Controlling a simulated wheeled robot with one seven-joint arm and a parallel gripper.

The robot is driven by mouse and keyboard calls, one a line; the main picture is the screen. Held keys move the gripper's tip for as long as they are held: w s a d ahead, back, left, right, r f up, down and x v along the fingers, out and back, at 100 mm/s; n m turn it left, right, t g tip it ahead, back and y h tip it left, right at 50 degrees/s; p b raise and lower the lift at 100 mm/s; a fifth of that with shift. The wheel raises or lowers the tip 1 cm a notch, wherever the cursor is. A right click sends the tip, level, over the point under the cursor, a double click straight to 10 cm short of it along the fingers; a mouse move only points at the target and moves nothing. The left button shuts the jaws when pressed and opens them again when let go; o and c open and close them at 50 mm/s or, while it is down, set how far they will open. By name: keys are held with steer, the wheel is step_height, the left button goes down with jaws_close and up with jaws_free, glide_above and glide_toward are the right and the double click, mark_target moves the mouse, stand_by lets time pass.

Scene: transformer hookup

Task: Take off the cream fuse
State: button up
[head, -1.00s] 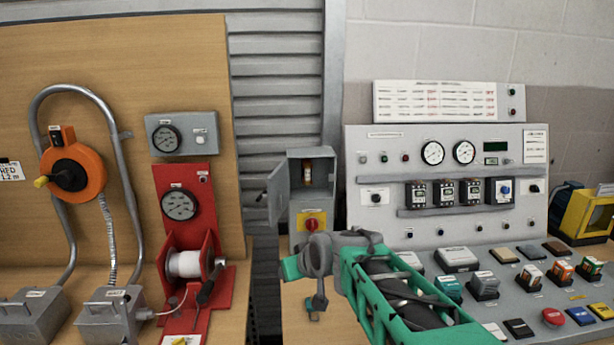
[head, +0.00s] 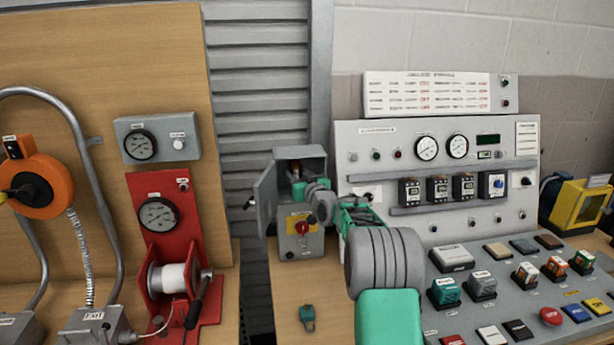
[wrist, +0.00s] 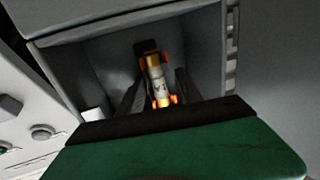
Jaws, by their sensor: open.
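The cream fuse (wrist: 159,82) sits upright in orange clips at the back of the open grey box (head: 313,158). In the head view only a small part of the fuse (head: 295,170) shows above my gripper. My gripper (head: 300,189) is open and reaches into the box from the front right. In the wrist view its two dark fingers (wrist: 157,88) stand on either side of the fuse, apart from each other. I cannot tell whether either finger touches the fuse.
The box door (head: 266,198) stands open on the left. A red and yellow rotary switch (head: 300,224) is on the box front below my gripper. A teal padlock (head: 307,317) lies on the table. The control panel (head: 350,140) stands close on the right.

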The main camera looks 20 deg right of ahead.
steer(key=shift+w, duration=0.35)
jaws_close()
stand_by(0.3)
steer(key=c, duration=0.6)
jaws_free()
steer(key=shift+c, duration=0.2)
jaws_close()
